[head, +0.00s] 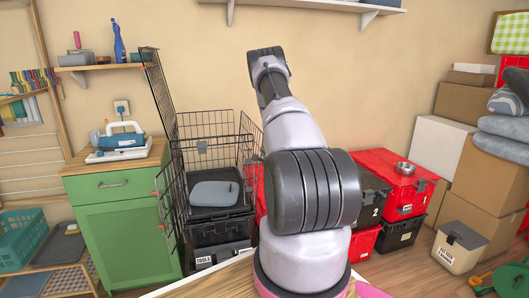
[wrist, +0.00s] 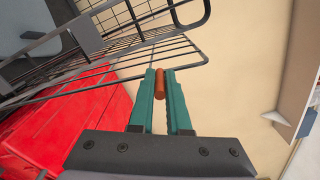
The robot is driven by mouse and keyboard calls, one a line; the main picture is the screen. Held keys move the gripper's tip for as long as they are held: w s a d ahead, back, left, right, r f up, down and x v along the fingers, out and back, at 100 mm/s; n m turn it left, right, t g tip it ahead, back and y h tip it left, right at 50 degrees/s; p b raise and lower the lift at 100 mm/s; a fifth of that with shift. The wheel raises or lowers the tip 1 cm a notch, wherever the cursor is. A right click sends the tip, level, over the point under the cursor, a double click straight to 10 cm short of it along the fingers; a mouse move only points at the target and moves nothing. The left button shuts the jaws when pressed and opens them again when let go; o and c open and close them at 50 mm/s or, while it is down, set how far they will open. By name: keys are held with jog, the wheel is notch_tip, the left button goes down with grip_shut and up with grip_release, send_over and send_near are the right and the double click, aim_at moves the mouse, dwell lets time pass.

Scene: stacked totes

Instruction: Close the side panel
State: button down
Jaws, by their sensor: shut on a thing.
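A black wire crate (head: 212,165) stands open on stacked dark boxes, with a grey cushion-like thing inside. A tall wire panel (head: 160,100) stands swung out at its left, and another wire panel (head: 250,148) shows at its right, partly hidden by my arm. In the wrist view, a wire panel (wrist: 120,72) with a dark frame reaches up to my fingertips. My gripper (wrist: 160,90) has teal fingers shut on a small orange-brown cylinder (wrist: 160,82) beside the panel's edge. I cannot tell whether the cylinder is fixed to the panel. The head view hides my gripper behind my arm.
Red and black boxes (head: 394,184) stand right of my arm, with a metal bowl on top. Cardboard boxes (head: 490,180) are stacked further right. A green cabinet (head: 122,220) stands left of the crate. A wall shelf (head: 300,3) is above.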

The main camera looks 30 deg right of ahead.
jog(key=c, duration=0.9)
grip_release()
jog(key=v, duration=1)
jog(key=shift+s+a, duration=0.1)
jog(key=shift+s, duration=0.25)
